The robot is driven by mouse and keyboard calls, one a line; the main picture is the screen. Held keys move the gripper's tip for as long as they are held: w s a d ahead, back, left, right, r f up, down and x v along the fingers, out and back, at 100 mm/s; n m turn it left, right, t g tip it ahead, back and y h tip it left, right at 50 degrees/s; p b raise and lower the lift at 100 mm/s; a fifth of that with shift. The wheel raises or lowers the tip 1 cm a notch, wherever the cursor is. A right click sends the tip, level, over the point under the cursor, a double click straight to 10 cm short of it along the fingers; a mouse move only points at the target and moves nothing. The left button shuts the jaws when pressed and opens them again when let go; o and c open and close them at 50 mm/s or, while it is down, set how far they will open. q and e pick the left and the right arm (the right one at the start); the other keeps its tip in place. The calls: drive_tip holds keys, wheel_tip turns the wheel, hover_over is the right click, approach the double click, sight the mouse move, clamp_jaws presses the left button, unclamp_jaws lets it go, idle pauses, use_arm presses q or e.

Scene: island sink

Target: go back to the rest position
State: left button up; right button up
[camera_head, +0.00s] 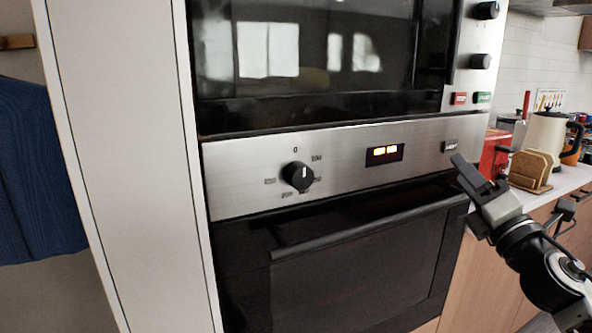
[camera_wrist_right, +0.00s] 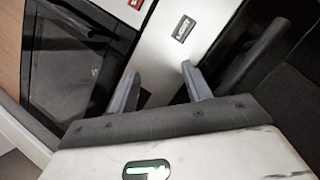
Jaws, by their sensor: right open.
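My right gripper (camera_head: 480,180) is in front of the right end of the oven's steel control panel (camera_head: 240,180) in the head view. Its fingers point up and to the left, near the panel's small square button (camera_head: 449,146). In the right wrist view the two fingers (camera_wrist_right: 160,85) are spread apart with nothing between them. The button (camera_wrist_right: 183,28) shows beyond the fingertips there, apart from them. My left gripper is in neither view.
The oven door handle (camera_head: 370,228) sticks out below the panel, close to my right gripper. A microwave (camera_head: 320,60) is above. A counter at the right holds a wooden rack (camera_head: 531,170), a cream kettle (camera_head: 545,132) and a red appliance (camera_head: 494,152). A tall white panel (camera_head: 125,150) stands left.

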drive_tip(key=s+a+f+m+g+h, duration=0.1)
drive_tip(key=s+f+m+g+h, duration=0.35)
drive_tip(key=f+m, duration=0.6)
drive_tip(key=s+a+f+m+g+h, duration=0.3)
drive_tip(key=s+f+m, duration=0.4)
drive_tip(key=f, duration=0.6)
drive_tip(key=s+a+f+m+g+y, duration=0.2)
drive_tip(key=s+a+f+m+g, duration=0.3)
drive_tip(key=s, duration=0.5)
drive_tip(key=s+a+f+m+g+y, duration=0.15)
drive_tip(key=s+f+m+g, duration=0.25)
drive_tip(key=s+f+g, duration=0.45)
drive_tip(key=w+a+t+y+p, duration=0.2)
drive_tip(key=w+a+t+y, duration=0.1)
drive_tip(key=w+a+t, duration=0.2)
drive_tip(key=shift+w+a+r+n+t, duration=0.3)
drive_tip(key=shift+a+t, duration=0.75)
drive_tip(key=shift+t, duration=1.25)
